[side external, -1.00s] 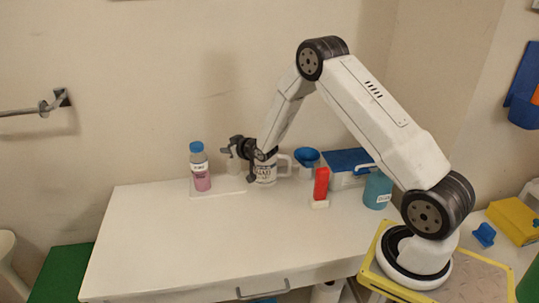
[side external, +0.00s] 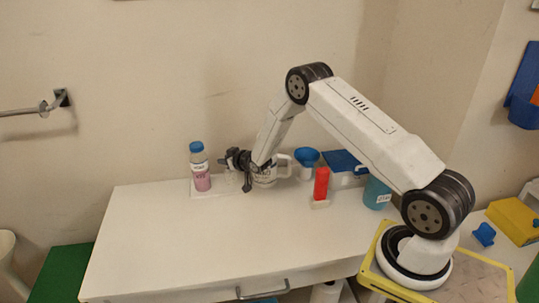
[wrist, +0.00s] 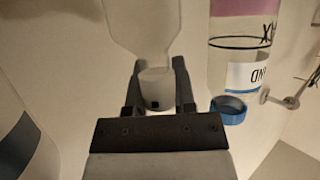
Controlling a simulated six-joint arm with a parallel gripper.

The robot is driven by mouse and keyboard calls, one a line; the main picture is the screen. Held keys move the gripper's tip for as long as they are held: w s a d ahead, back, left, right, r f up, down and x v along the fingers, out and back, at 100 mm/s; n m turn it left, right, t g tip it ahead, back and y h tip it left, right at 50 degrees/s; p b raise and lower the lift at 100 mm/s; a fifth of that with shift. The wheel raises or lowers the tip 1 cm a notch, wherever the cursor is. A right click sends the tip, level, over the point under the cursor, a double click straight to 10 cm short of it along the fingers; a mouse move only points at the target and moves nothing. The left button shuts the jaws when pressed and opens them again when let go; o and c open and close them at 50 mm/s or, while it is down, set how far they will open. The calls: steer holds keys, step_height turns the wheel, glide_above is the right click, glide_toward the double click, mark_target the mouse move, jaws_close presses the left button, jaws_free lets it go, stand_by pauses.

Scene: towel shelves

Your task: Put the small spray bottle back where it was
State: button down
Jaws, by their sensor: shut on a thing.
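The small clear spray bottle (side external: 229,178) is upright over the right part of a thin white tray (side external: 205,194) at the back left of the table. I cannot tell if its base touches the tray. My gripper (side external: 234,157) is shut on the bottle's neck, and the jaws hide part of its top. In the wrist view the pale bottle (wrist: 146,28) hangs between the two fingers of my gripper (wrist: 158,78). A blue-capped bottle with pink liquid (side external: 200,170) stands on the tray, just left of the spray bottle and apart from it.
A white mug with print (side external: 266,176) stands close right of my gripper. Further right are a blue funnel-like cup (side external: 306,158), a red object (side external: 321,183), a teal bottle (side external: 376,192) and a blue-lidded box (side external: 345,161). The table's front and middle (side external: 200,240) are clear.

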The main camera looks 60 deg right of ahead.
steer(key=shift+f, duration=0.2)
steer(key=shift+f, duration=0.15)
steer(key=shift+c, duration=2.2)
jaws_free()
steer(key=shift+r, duration=0.2)
steer(key=v, duration=1.2)
